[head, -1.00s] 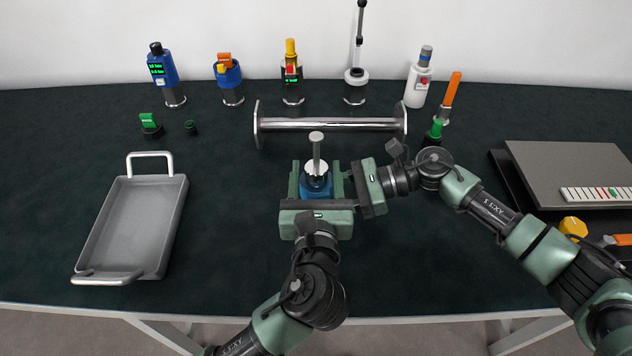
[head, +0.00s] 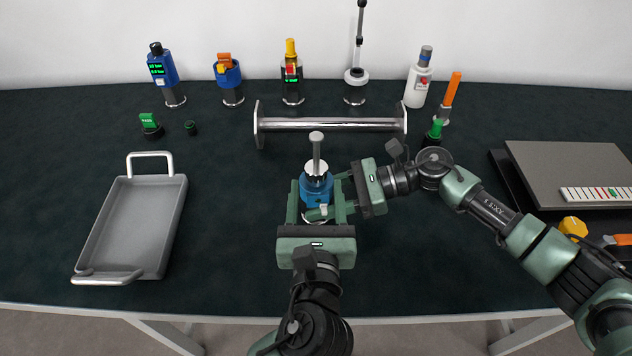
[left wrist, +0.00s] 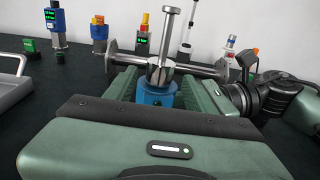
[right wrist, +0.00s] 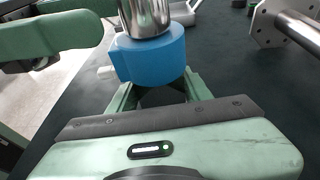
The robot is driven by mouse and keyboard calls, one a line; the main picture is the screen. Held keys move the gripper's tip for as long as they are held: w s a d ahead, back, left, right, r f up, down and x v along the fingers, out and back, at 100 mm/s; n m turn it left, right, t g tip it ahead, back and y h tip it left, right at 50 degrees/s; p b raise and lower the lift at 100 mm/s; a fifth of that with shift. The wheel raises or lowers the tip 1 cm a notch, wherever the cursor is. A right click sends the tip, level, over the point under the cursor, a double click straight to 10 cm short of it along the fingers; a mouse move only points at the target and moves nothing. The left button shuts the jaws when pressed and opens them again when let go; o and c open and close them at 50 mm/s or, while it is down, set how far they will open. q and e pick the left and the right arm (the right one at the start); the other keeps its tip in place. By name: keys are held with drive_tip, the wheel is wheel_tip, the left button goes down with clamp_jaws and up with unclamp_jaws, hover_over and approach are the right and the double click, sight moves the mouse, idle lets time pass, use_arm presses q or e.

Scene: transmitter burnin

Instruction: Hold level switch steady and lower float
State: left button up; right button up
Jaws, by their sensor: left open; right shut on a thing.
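The level switch is a blue body (head: 317,188) with a steel collar (head: 316,169) and a float rod with a round pale cap (head: 316,137) standing upright above it. It stands on the table in the middle of the head view. My right gripper (head: 323,202) comes from the right and is shut on the blue body, which also shows in the right wrist view (right wrist: 150,58). My left gripper (head: 317,192) is open, low at the near side, with its fingers on either side of the body. In the left wrist view the rod (left wrist: 165,42) rises above the fingers.
A steel bar on end plates (head: 328,125) lies just behind the switch. A grey tray (head: 130,232) is at left. Several instruments, including a blue one (head: 162,70), line the back. A flat grey plate (head: 570,172) is at right. The table between tray and switch is clear.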

idle(0.4)
drive_tip(key=o, duration=1.5)
drive_tip(key=shift+c, duration=0.2)
